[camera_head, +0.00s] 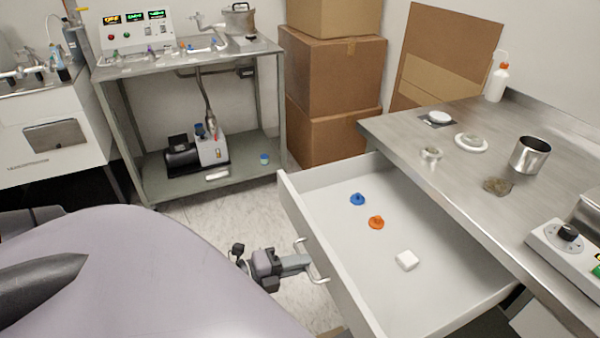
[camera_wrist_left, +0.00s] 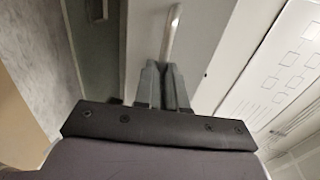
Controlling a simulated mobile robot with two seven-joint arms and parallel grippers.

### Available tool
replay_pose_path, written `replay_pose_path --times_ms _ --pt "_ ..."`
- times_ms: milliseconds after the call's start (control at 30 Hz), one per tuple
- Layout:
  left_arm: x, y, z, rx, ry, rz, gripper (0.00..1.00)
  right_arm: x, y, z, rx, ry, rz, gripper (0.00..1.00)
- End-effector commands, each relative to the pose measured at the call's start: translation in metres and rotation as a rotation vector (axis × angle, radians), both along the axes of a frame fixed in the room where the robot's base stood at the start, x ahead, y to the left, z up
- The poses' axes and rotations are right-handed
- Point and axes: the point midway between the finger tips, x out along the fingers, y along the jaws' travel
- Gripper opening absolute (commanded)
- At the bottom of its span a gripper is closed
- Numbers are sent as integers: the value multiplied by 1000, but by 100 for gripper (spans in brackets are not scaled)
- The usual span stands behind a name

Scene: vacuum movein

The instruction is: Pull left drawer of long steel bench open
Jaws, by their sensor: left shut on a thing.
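The left drawer (camera_head: 330,175) of the long steel bench (camera_head: 395,135) stands well open, its inside showing. A blue piece (camera_head: 357,199), an orange piece (camera_head: 376,222) and a white block (camera_head: 407,260) lie in it. A bar handle (camera_head: 318,279) is on its front. My left gripper (camera_head: 300,262) is at the handle, shut on it. In the left wrist view the two fingers (camera_wrist_left: 163,85) meet around the bar handle (camera_wrist_left: 173,35), close to the drawer front (camera_wrist_left: 203,60). My right gripper is not in view.
On the bench top are a metal cup (camera_head: 530,155), a white bottle (camera_head: 497,82) and a device with a black knob (camera_head: 568,234). Cardboard boxes (camera_head: 335,75) stand behind. A steel cart (camera_head: 190,62) with a pump (camera_head: 200,150) is at the back left. Bare floor shows between cart and drawer.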

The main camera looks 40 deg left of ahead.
Motion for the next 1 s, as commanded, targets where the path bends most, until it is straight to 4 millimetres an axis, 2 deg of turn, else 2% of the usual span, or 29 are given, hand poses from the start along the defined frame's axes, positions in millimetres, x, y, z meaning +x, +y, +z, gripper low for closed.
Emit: replay_pose_path --times_ms 333,400,433,767,1000 --pt "0 1 0 1 1 3 0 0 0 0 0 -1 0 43" --pt "0 1 0 2 0 3 30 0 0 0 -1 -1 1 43" --pt "0 1 0 2 0 3 35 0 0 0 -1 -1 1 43" --pt "-1 1 0 0 0 1 35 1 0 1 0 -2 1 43" --pt "-21 9 4 1 2 1 35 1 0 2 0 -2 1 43"
